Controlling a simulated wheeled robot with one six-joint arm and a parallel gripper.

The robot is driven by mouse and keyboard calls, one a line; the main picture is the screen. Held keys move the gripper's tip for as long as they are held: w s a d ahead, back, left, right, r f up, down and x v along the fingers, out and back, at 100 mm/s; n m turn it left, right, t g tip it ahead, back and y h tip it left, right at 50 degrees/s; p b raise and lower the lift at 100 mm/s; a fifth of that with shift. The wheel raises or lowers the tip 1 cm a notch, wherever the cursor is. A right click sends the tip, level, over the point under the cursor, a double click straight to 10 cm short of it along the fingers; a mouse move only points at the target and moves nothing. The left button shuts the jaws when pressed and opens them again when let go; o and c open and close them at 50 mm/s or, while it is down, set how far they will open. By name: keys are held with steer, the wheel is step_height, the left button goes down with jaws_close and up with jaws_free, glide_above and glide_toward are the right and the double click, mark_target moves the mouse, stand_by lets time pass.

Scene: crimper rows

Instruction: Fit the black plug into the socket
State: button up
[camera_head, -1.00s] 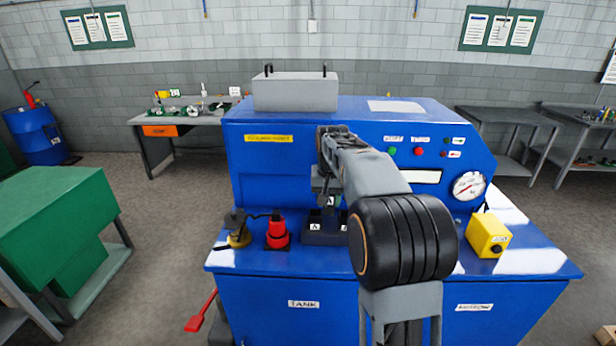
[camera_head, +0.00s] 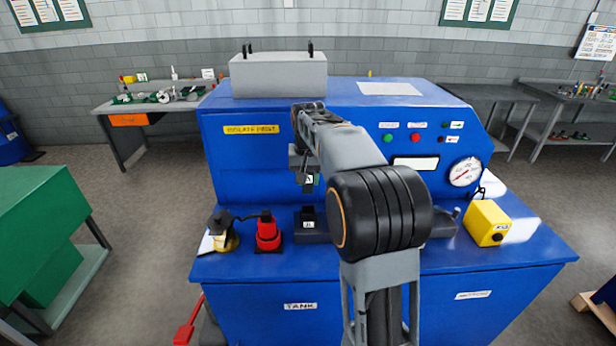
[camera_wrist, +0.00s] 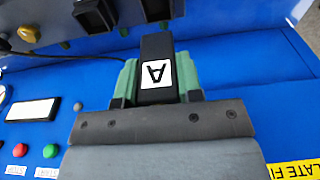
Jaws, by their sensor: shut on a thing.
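The plug hangs above the bench, apart from the dark socket block (camera_head: 300,237). The block stands almost straight below the plug in the head view and bears a small white label that I cannot read surely. My arm hides the block's right part.
A red fitting (camera_head: 268,236) and a brass piece with a black top (camera_head: 222,238) stand left of the block, joined by a black cable. A yellow box (camera_head: 485,222) stands at the right. The blue machine panel (camera_head: 250,160) rises behind.

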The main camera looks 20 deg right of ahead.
steer(key=shift+s+f+b, duration=0.1)
steer(key=shift+f+b, duration=2)
steer(key=shift+f, duration=0.8)
steer(key=shift+f+b, duration=0.8)
steer(key=shift+f, duration=0.9)
steer(key=o, duration=1.1)
steer(key=shift+r, duration=0.1)
steer(key=r, duration=0.4)
steer(key=s+r, duration=0.1)
steer(key=r, duration=0.8)
steer(key=shift+s+a+r, duration=0.25)
steer(key=shift+a+r, duration=0.05)
